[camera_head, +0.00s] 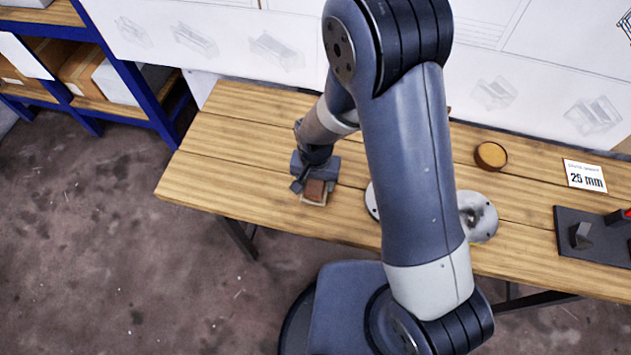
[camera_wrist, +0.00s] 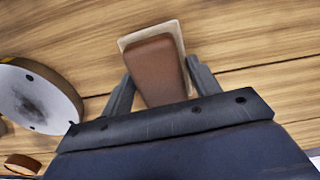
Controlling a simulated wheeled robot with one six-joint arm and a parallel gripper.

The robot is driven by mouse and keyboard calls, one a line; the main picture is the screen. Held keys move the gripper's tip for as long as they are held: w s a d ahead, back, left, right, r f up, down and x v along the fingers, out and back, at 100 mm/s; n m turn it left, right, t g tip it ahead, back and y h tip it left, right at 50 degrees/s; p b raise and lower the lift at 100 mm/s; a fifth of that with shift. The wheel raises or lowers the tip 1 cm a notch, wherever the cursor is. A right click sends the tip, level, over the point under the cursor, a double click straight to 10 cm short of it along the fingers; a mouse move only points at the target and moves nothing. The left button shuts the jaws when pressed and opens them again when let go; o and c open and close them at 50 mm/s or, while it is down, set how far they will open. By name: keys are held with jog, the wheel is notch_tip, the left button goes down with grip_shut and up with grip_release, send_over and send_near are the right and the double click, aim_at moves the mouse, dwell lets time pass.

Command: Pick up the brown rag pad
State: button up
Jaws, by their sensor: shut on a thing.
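The brown rag pad (camera_head: 315,190) is at the front left part of the wooden table, with a paler beige layer along its edge. In the wrist view the brown pad (camera_wrist: 158,72) lies between my two fingers, its near end hidden by the gripper body. My gripper (camera_head: 303,184) reaches down to it from the left-hand side of the arm. My gripper (camera_wrist: 156,85) is shut on the pad, one finger at each side. I cannot tell whether the pad touches the table or is just above it.
The wooden table (camera_head: 240,140) is clear to the left of the pad. A round metal disc (camera_head: 480,216) stands partly behind my arm. A round brown dish (camera_head: 491,155), a "25 mm" card (camera_head: 585,176) and a dark fixture (camera_head: 590,240) are on the right. Blue shelving (camera_head: 150,85) stands at the left.

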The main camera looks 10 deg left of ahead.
notch_tip(320, 180, up, 10)
jog(key=shift+f, duration=0.1)
dwell(0.4)
